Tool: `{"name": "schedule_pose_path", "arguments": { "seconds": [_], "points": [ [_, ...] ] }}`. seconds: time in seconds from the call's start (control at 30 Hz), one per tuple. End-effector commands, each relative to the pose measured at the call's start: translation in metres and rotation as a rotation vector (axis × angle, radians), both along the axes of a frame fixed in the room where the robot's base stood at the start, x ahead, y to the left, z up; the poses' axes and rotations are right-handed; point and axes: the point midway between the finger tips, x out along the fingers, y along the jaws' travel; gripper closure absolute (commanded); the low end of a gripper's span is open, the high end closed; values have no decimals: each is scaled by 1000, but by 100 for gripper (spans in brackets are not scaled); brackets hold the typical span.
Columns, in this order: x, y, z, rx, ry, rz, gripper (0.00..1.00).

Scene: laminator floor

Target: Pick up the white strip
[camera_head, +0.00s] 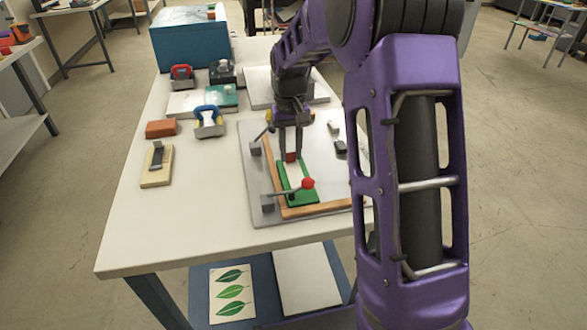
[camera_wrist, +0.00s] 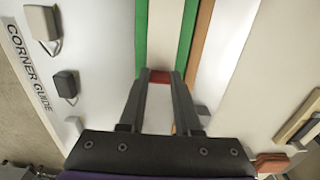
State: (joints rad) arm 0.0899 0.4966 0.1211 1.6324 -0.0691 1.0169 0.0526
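In the wrist view, the white strip (camera_wrist: 166,35) runs between two green bands. My gripper (camera_head: 291,156) points down at the strip's far part. A small red block (camera_wrist: 161,76) sits between the fingertips and spans the gap between them. I cannot tell whether the fingers press on it or stand just apart. The wrist view also shows my gripper (camera_wrist: 161,78) over the strip's line.
An orange-brown guide edge (camera_head: 318,209) borders the green. A clamp with a red knob (camera_head: 308,183) stands at the plate's front. Another clamp (camera_head: 255,148) stands at its left. A blue-handled tool (camera_head: 209,122) and a brick-red block (camera_head: 160,128) lie left. The table's front left is clear.

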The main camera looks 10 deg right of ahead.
Motion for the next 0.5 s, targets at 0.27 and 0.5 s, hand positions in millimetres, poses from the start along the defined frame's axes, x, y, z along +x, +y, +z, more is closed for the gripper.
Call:
{"name": "schedule_pose_path", "arguments": {
  "seconds": [0.27, 0.5],
  "points": [
    [0, 0, 0, 0, 0, 0, 100],
    [1, 0, 9, 0, -3, 0, 100]
  ]
}}
